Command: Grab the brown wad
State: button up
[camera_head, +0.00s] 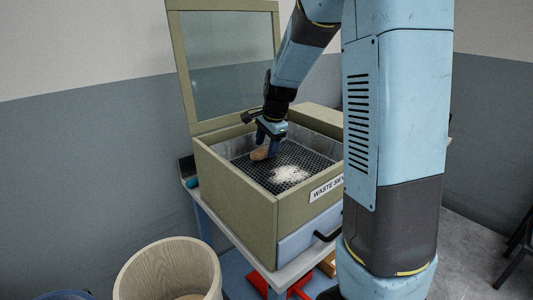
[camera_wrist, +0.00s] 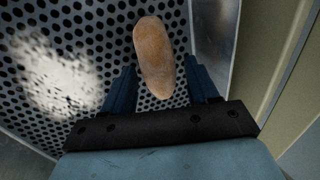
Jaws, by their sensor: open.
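The brown wad (camera_wrist: 154,55) is an oblong, rounded tan-brown lump lying on the perforated black sieve plate, near a metal side wall of the box. It also shows in the head view (camera_head: 260,154), partly hidden by my gripper. My gripper (camera_wrist: 158,77) is open, with one blue finger on each side of the wad's near end in the wrist view. In the head view, my gripper (camera_head: 270,145) reaches down into the box at the wad. I cannot tell whether the fingers touch it.
The olive sieve box (camera_head: 236,190), labelled as a waste sieve, has raised walls and a glazed lid (camera_head: 230,62) standing open. Pale fluff (camera_head: 291,174) lies on the plate beside the wad. A wooden bin (camera_head: 168,268) stands on the floor at front left.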

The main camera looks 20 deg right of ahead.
jog(key=shift+x, duration=0.9)
jog(key=c, duration=0.7)
jog(key=shift+r, duration=0.1)
